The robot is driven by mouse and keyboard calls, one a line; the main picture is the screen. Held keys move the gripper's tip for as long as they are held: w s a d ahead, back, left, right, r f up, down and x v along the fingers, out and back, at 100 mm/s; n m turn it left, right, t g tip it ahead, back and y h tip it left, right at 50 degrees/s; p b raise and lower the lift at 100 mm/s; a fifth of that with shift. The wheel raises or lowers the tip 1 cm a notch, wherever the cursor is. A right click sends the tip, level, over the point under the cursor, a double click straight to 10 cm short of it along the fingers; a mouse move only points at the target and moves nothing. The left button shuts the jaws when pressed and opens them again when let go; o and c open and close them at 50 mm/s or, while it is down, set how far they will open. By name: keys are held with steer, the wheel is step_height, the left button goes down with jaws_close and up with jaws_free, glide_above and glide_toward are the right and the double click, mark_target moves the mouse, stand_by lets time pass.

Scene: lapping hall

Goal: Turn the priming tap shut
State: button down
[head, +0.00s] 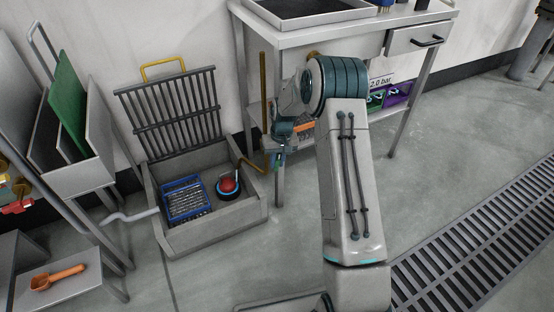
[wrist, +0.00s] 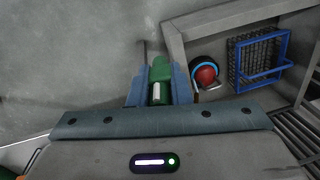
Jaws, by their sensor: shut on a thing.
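My gripper (head: 278,158) is low beside the bench leg, at the right of the open sump box. In the wrist view my gripper (wrist: 158,88) is shut on a green piece (wrist: 160,68) with a pale band, which looks like the priming tap's handle. A thin dark rod shows just beyond it. In the head view only a little green shows at the fingertips, and my gripper hides most of the tap. A brass pipe (head: 252,167) bends from beside the gripper toward the box. The tap's exact angle cannot be told.
The grey sump box (head: 215,237) holds a blue basket (head: 185,214) and a red-topped round thing with a blue ring (head: 228,184). Its grate lid (head: 172,115) stands raised. A bench (head: 335,38) stands behind my arm. A floor grating (head: 480,240) lies right. An orange scoop (head: 60,277) is at left.

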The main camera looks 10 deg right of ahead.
steer(key=y+p, duration=0.1)
steer(key=g+y+p, duration=0.1)
steer(key=y, duration=0.1)
steer(key=shift+d+y+p, duration=0.2)
steer(key=shift+y+p, duration=0.1)
steer(key=shift+p, duration=0.05)
steer(key=y, duration=0.2)
steer(key=shift+f+g+y, duration=0.1)
steer(key=shift+g+y, duration=0.2)
steer(key=shift+y, duration=0.1)
steer(key=shift+f+g+y+b, duration=0.2)
steer(key=shift+g+y+b, duration=0.2)
steer(key=shift+y, duration=0.8)
steer(key=y+b, duration=0.3)
steer(key=g+y+b, duration=0.1)
steer(key=y, duration=0.1)
steer(key=shift+d+f, duration=0.1)
steer(key=shift+f, duration=0.15)
steer(key=shift+r+g+y+b, duration=0.2)
steer(key=shift+g+y+b, duration=0.2)
steer(key=shift+y+b, duration=0.85)
steer(key=c, duration=1.3)
jaws_free()
steer(key=shift+c, duration=0.2)
